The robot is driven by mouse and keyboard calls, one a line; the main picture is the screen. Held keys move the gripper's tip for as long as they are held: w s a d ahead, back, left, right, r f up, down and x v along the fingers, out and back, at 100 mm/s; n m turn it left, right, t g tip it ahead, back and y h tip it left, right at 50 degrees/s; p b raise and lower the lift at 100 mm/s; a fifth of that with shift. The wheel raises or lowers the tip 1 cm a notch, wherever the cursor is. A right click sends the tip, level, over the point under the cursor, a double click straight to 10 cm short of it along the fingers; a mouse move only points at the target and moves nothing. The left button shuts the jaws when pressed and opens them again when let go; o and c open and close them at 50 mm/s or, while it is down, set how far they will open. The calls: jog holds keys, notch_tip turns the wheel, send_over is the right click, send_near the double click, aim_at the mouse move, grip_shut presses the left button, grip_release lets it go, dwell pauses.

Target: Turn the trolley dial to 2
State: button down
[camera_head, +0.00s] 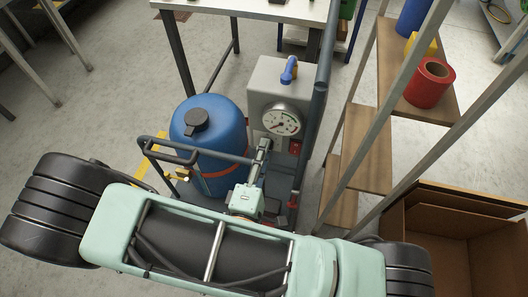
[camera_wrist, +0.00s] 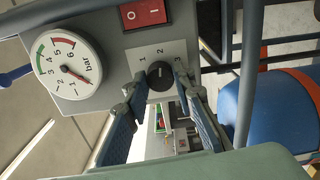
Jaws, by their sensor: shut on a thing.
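The black trolley dial (camera_wrist: 159,75) sits on a light plate marked 1, 2 and 3 in the wrist view. The 2 is straight above it, the 1 to its upper left and the 3 to its upper right. I cannot clearly tell which number the knob points at. My gripper (camera_wrist: 160,79) has a blue-padded finger on each side of the dial and is shut on it. In the head view my gripper (camera_head: 264,146) reaches the lower front of the grey trolley panel (camera_head: 262,78), and the dial is hidden there.
A round pressure gauge (camera_head: 281,120), a red switch (camera_wrist: 147,14) and a blue lever (camera_head: 289,70) are close by on the panel. A blue tank (camera_head: 207,135) and a dark trolley handle (camera_head: 165,145) stand left. A shelf (camera_head: 385,125) with a red roll (camera_head: 428,88) stands right.

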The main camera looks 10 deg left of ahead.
jog(key=c, duration=1.6)
grip_release()
